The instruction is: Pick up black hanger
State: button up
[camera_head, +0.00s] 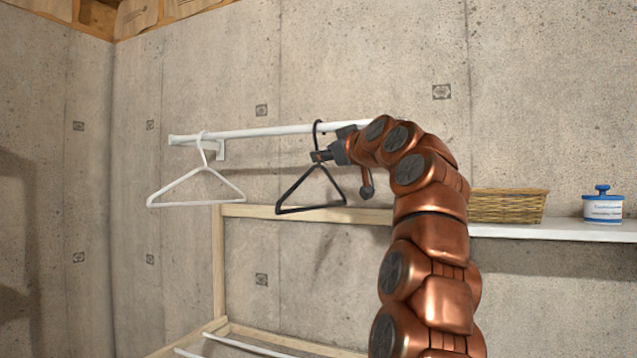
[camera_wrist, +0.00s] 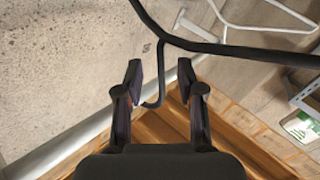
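The black hanger (camera_head: 311,191) hangs from the white rail by its hook, its triangular body below. My gripper (camera_head: 320,156) is at the hanger's neck, just under the rail. In the wrist view, my gripper (camera_wrist: 160,80) is open, with a clear gap between its two dark fingers. The black hanger (camera_wrist: 240,51) crosses the top of that view, and its neck and hook run down between the fingers. The neck appears apart from both fingers. My arm hides the right end of the rail in the head view.
A white hanger (camera_head: 196,188) hangs further left on the white rail (camera_head: 265,131). A wooden frame (camera_head: 240,211) stands below. To the right, a wicker basket (camera_head: 507,205) and a blue-and-white jar (camera_head: 603,205) stand on a white shelf (camera_head: 560,230). The concrete wall is close behind.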

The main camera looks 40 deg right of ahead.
aim_at(319, 164)
jog(key=w+p, duration=0.1)
jog(key=w, duration=0.3)
jog(key=shift+w+d+f+p, duration=0.1)
jog(key=shift+d+p, duration=0.05)
jog(key=shift+p, duration=0.15)
jog(key=shift+c, duration=0.2)
grip_shut()
